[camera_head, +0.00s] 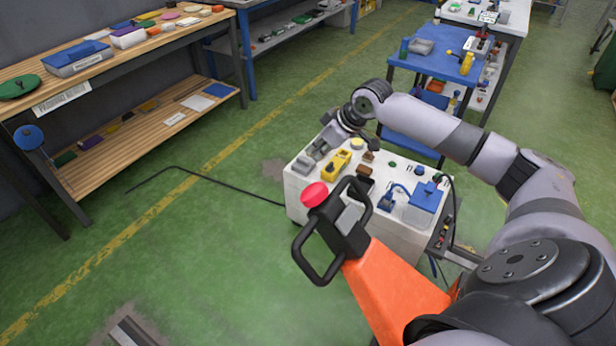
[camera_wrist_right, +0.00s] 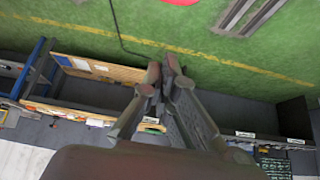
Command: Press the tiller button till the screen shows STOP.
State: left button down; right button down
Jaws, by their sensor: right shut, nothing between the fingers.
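The tiller (camera_head: 398,290) is an orange arm with a black loop handle (camera_head: 310,262), standing at the middle bottom of the head view. A round red button (camera_head: 314,194) sits on top of its head. A small grey panel (camera_head: 349,217), perhaps the screen, is beside the button; I can read no text on it. My right gripper (camera_head: 318,152) is above and beyond the button, apart from it, over the white cart's far left edge. In the right wrist view its fingers (camera_wrist_right: 163,68) are shut and empty; a red piece, likely the button, (camera_wrist_right: 181,2) shows at the top edge. My left gripper is out of view.
A white cart (camera_head: 302,206) with several small parts on top stands just behind the tiller. A blue cart (camera_head: 438,66) is farther back. A wooden workbench (camera_head: 70,72) stands at left. A black cable (camera_head: 235,186) lies on the green floor, which is open at lower left.

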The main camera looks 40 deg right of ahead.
dwell(0.3)
jog(key=p, duration=0.3)
send_over(308, 189)
jog(key=f, duration=1)
jog(key=shift+w+f, duration=0.25)
jog(key=shift+w, duration=0.15)
jog(key=shift+s+d+f+p, duration=0.1)
jog(key=shift+s+f+p, duration=0.2)
jog(key=shift+f, duration=0.15)
